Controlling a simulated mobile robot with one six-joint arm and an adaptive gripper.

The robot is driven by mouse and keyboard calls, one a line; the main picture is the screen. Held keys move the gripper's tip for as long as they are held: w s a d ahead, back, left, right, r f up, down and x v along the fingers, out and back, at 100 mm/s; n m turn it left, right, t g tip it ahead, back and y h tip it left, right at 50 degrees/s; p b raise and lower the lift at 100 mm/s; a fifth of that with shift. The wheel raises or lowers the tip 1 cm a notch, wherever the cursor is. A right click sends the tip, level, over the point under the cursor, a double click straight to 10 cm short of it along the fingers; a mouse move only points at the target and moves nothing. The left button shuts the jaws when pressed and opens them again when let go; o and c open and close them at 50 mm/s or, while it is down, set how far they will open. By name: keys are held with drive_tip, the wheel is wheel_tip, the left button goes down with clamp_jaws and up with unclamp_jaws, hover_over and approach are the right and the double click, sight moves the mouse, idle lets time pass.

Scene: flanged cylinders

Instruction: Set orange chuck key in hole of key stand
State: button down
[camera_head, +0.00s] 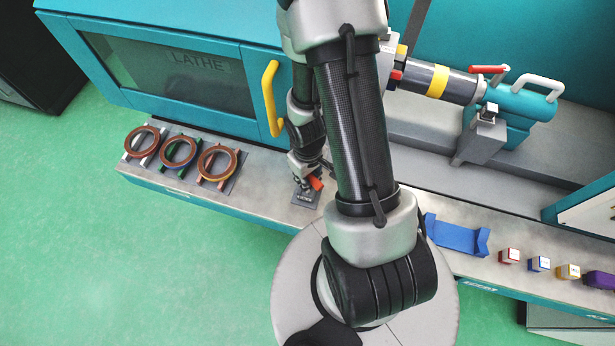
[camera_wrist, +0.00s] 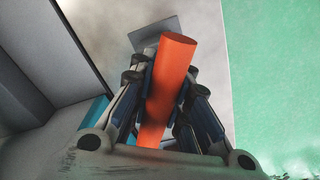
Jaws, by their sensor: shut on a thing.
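The orange chuck key (camera_head: 316,183) is held in my gripper (camera_head: 311,178) just over the key stand, left of my arm in the head view. In the wrist view, the orange bar of the chuck key (camera_wrist: 172,75) lies between the two fingers of my gripper (camera_wrist: 163,100), which are shut on it. The key stand (camera_head: 305,199) is a grey plate with a dark label on the grey ledge. Part of a grey plate, likely the stand (camera_wrist: 155,28), shows behind the key in the wrist view. The hole and the key's lower end are hidden.
Several brown rings (camera_head: 180,152) sit on holders to the left on the ledge. A lathe door with a yellow handle (camera_head: 270,98) stands behind. A blue cradle (camera_head: 456,236) and several small coloured blocks (camera_head: 539,264) lie to the right. Green floor (camera_head: 130,250) is in front.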

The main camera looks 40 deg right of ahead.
drive_tip(key=shift+f+b, duration=0.5)
drive_tip(key=shift+f, duration=0.1)
drive_tip(key=c, duration=1.4)
unclamp_jaws()
drive_tip(key=shift+c, duration=0.2)
drive_tip(key=shift+r, duration=0.1)
wheel_tip(320, 180, up, 12)
drive_tip(key=shift+s, duration=0.1)
drive_tip(key=shift+s, duration=0.1)
